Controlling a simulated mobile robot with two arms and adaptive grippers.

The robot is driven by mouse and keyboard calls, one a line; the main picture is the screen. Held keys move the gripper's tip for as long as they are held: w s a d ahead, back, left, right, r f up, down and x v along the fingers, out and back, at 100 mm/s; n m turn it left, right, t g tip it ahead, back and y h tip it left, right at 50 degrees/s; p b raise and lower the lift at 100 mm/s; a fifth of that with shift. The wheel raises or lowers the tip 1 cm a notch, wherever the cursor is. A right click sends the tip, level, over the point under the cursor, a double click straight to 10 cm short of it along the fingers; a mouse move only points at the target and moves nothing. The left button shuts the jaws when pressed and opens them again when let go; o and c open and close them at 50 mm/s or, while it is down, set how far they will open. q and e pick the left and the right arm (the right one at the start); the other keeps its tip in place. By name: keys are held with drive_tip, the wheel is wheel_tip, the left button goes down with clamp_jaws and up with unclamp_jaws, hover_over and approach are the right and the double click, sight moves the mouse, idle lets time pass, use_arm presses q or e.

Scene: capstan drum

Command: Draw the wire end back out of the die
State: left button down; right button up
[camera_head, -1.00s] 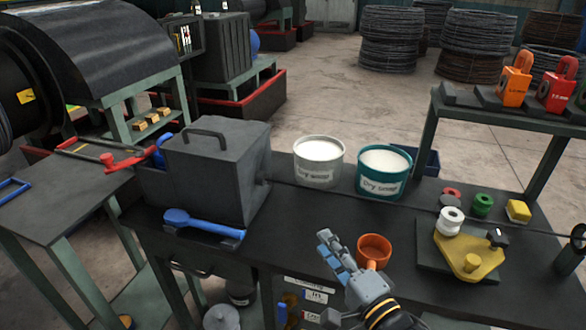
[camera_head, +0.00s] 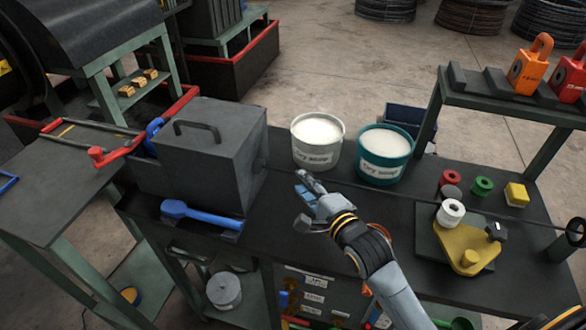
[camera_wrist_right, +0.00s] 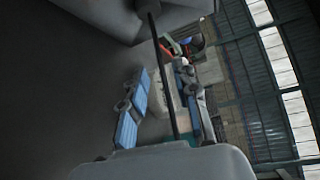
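The dark grey die box (camera_head: 215,160) with a handle on its lid stands on the bench; the die itself is not visible. A thin dark wire (camera_head: 420,186) leaves its right side and runs right across the bench. The wire (camera_wrist_right: 165,70) also shows in the right wrist view, coming from the box (camera_wrist_right: 130,15). My right gripper (camera_head: 304,201) is open at the wire, a short way right of the box. In the wrist view the wire appears between the separated fingers (camera_wrist_right: 163,105); contact cannot be told. My left gripper is not in view.
A white tub (camera_head: 317,150) and a teal tub (camera_head: 383,160) stand behind the wire. A blue-handled brush (camera_head: 200,216) lies in front of the box. A yellow fixture (camera_head: 470,250) and small coloured spools stand at right. A ring guide (camera_head: 575,233) is at the right edge.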

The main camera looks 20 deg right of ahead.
sight(293, 173)
drive_tip(key=x, duration=0.5)
drive_tip(key=shift+w+p, duration=0.3)
drive_tip(key=shift+p, duration=0.1)
drive_tip(key=shift+c, duration=0.4)
clamp_jaws()
